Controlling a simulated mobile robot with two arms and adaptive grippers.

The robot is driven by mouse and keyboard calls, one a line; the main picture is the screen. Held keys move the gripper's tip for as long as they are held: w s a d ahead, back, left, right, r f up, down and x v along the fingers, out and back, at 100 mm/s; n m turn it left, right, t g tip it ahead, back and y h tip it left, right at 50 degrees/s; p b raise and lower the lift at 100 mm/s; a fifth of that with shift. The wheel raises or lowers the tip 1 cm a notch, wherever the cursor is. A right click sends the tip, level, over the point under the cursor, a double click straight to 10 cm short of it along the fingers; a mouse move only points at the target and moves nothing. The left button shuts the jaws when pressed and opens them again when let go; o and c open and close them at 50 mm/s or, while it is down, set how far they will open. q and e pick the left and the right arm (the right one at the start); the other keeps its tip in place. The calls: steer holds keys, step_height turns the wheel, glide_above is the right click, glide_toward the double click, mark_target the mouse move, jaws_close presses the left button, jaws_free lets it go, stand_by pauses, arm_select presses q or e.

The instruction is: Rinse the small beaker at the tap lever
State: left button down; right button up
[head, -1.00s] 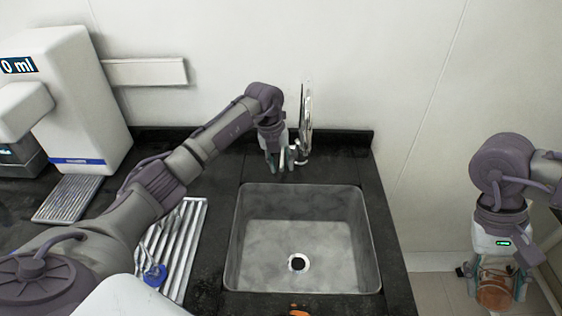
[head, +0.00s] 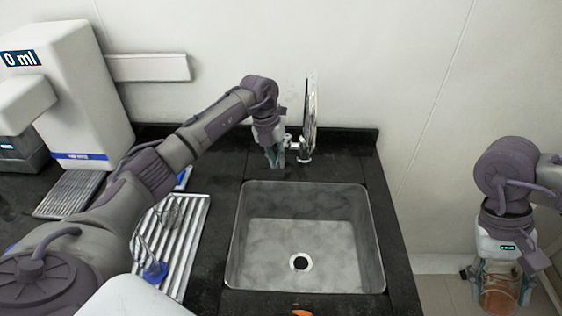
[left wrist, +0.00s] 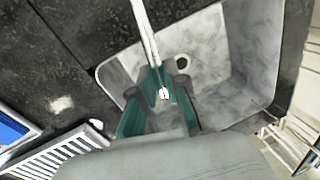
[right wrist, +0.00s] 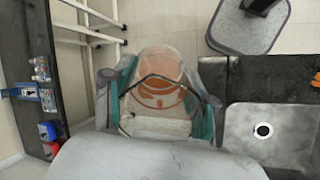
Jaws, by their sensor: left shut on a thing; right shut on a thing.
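The tap (head: 308,125) is silver and stands behind the sink. My left gripper (head: 275,160) is just left of the tap's base, shut on the small tap lever. In the left wrist view the lever's pale tip (left wrist: 164,94) shows between the green fingers (left wrist: 160,112). The small beaker (head: 499,290) is clear glass with orange-brown contents or tint. My right gripper (head: 502,285) is shut around it, out to the right of the counter. The beaker also shows between the fingers in the right wrist view (right wrist: 158,85). No running water is visible.
The steel sink (head: 375,235) with a round drain is empty. A ribbed drying rack (head: 190,235) with glassware is left of it. A white dispenser reading "0 ml" (head: 80,90) stands further left. An orange item (head: 301,313) lies at the counter's front edge.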

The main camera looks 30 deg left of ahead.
arm_select(q)
steer(key=c, duration=1.2)
jaws_free()
steer(key=r, duration=0.4)
steer(key=a+r, duration=0.1)
steer(key=r, duration=0.3)
steer(key=a+r, duration=0.1)
steer(key=r, duration=0.2)
steer(key=shift+s+a+r, duration=0.1)
steer(key=shift+s+r, duration=0.25)
steer(key=shift+r, duration=0.05)
